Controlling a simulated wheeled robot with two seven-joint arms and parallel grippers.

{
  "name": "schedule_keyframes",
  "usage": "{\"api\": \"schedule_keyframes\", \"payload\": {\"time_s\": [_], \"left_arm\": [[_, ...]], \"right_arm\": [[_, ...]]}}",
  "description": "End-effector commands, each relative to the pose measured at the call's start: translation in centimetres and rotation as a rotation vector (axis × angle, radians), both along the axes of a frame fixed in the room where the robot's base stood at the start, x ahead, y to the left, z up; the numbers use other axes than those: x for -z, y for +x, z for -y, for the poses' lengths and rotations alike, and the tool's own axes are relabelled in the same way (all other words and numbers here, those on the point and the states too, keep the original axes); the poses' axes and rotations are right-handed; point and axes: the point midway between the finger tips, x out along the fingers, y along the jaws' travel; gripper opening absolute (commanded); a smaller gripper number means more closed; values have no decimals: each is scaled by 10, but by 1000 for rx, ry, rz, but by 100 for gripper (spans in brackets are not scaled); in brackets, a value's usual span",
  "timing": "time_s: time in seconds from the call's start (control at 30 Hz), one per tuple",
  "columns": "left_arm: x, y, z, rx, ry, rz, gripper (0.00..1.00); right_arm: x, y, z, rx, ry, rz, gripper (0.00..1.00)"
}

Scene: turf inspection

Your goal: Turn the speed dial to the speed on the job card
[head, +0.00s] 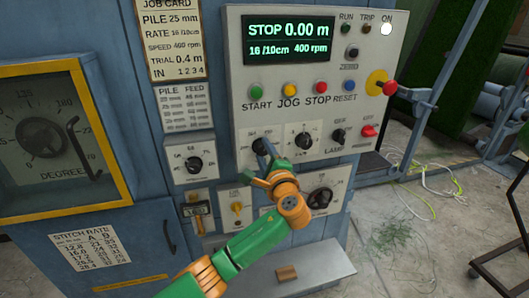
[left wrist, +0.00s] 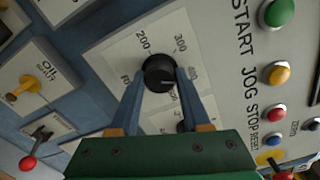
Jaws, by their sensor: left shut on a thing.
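The speed dial (left wrist: 158,70) is a black knob on a white plate (left wrist: 113,50) with numbers around it, 200 and 300 among them. My left gripper (left wrist: 163,82) is shut on it, one finger on each side. In the head view the gripper (head: 262,168) hides much of the dial. I cannot tell which number the dial points at. The job card (head: 177,40) at the top reads speed 400 rpm. The green display (head: 289,41) reads STOP 0.00 m, 16/10cm and 400 rpm. My right gripper is not in view.
Green, yellow, red and blue buttons (head: 290,89) sit above the dial. Another knob (head: 303,140) is close to its right, and a larger dial (head: 320,198) is below. A red knob on a yellow disc (head: 377,82) sticks out at the panel's right.

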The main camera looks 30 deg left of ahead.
Motion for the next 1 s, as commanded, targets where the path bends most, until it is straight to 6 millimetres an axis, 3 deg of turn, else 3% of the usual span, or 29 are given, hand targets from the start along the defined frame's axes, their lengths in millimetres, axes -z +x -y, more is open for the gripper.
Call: {"api": "schedule_keyframes", "payload": {"time_s": [0.43, 0.47, 0.57, 0.87, 1.0], "left_arm": [[-1, 0, 0, 0, 6, -4, 0], [-1, 0, 0, 0, 6, -4, 52], [-1, 0, 0, 0, 6, -3, 77], [0, -1, 2, 0, 5, -4, 77], [5, -18, 22, 5, 0, 0, 77]], "right_arm": [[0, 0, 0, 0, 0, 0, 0], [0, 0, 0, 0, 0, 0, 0], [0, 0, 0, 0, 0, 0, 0], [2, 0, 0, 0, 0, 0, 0], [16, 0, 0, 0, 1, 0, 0]]}}
